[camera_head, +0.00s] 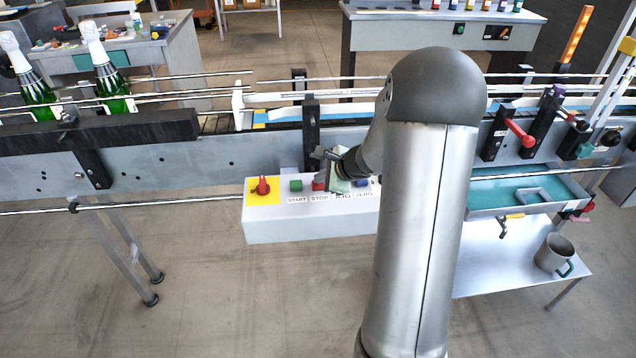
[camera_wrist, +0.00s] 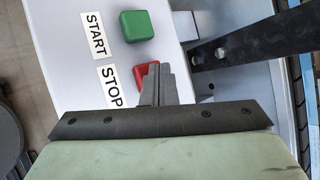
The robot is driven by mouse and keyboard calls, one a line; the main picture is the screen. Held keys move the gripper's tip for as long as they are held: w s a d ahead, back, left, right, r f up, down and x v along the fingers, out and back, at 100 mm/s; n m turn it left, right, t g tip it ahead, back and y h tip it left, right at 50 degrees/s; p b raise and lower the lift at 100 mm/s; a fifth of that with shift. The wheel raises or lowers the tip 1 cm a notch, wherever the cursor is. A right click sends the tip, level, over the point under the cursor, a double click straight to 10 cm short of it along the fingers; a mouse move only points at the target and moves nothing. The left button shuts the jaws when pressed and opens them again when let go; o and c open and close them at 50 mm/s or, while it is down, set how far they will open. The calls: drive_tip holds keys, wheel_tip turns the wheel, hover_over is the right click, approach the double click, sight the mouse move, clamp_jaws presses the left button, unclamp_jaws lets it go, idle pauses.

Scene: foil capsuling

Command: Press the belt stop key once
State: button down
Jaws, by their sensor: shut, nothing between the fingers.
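The control box (camera_head: 300,222) is a pale box on the front of the conveyor, with the labels START, STOP, JOG and ZERO. Its red stop key (camera_head: 318,186) sits above the STOP label and also shows in the wrist view (camera_wrist: 142,76), partly hidden behind my fingers. The green start key (camera_head: 296,185) is to its left; it shows whole in the wrist view (camera_wrist: 137,26). My gripper (camera_head: 322,158) is shut and empty, its fingertips (camera_wrist: 154,68) over or at the red key. I cannot tell whether they touch it.
A red knob on a yellow plate (camera_head: 263,187) stands at the box's left end. A blue key (camera_head: 361,183) is right of my gripper. The conveyor rail (camera_head: 180,202) runs along the front. A dark bracket (camera_wrist: 240,38) lies close to the fingers.

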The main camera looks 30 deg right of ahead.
sight(321, 185)
drive_tip(key=shift+r, duration=0.1)
drive_tip(key=shift+r+p, duration=0.65)
drive_tip(key=shift+r, duration=0.2)
drive_tip(key=shift+r+p, duration=1.8)
drive_tip(key=shift+r, duration=0.75)
